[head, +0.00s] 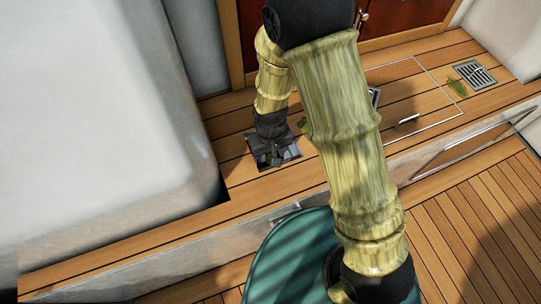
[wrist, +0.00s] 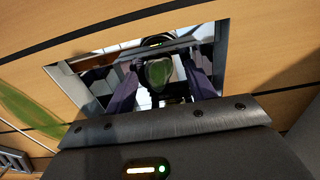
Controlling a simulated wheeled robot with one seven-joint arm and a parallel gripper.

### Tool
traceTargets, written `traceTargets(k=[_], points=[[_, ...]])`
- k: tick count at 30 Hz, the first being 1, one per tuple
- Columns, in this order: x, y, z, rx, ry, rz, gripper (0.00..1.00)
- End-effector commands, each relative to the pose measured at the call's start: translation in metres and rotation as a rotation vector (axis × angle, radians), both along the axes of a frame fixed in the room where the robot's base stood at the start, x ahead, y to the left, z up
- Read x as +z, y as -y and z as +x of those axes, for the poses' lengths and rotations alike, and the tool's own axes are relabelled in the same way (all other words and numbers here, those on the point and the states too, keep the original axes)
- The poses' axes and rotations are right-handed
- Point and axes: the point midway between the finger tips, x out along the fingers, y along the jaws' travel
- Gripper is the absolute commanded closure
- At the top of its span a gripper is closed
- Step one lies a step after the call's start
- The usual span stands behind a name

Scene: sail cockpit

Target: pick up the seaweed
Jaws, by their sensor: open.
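A green piece of seaweed (head: 304,124) lies on the wooden planks right of my gripper, partly hidden by my arm. Another green leaf-like piece (head: 457,88) lies farther right. A green leaf (wrist: 30,105) also lies on the wood at the left edge of the wrist view. My gripper (head: 268,160) points down, open, over a dark, shiny square plate (head: 290,153). In the wrist view the plate (wrist: 222,60) looks mirror-like. A green patch (wrist: 158,74) shows between dark finger shapes there; I cannot tell whether it is seaweed on the plate or a reflection.
A metal grate (head: 475,73) sits in the planks at the upper right. A thin-framed hatch with a handle (head: 408,119) lies right of my arm. A white moulded block (head: 90,110) rises at the left. The planked ledge drops to a lower wooden floor (head: 475,225).

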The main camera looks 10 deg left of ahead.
Motion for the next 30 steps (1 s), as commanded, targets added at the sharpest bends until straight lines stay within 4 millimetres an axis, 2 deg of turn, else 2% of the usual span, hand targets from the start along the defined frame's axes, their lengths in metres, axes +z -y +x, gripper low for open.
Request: traceTargets(k=[3, 10, 20, 25, 30], points=[[0.0, 0.0, 0.0, 0.0, 0.0, 0.0, 0.47], [0.0, 0.0, 0.0, 0.0, 0.0, 0.0, 0.93], [0.004, 0.0, 0.0, 0.0, 0.001, 0.001, 0.93], [0.025, 0.0, 0.0, 0.0, 0.002, 0.001, 0.93], [0.06, -0.001, 0.001, 0.0, 0.004, 0.003, 0.93]])
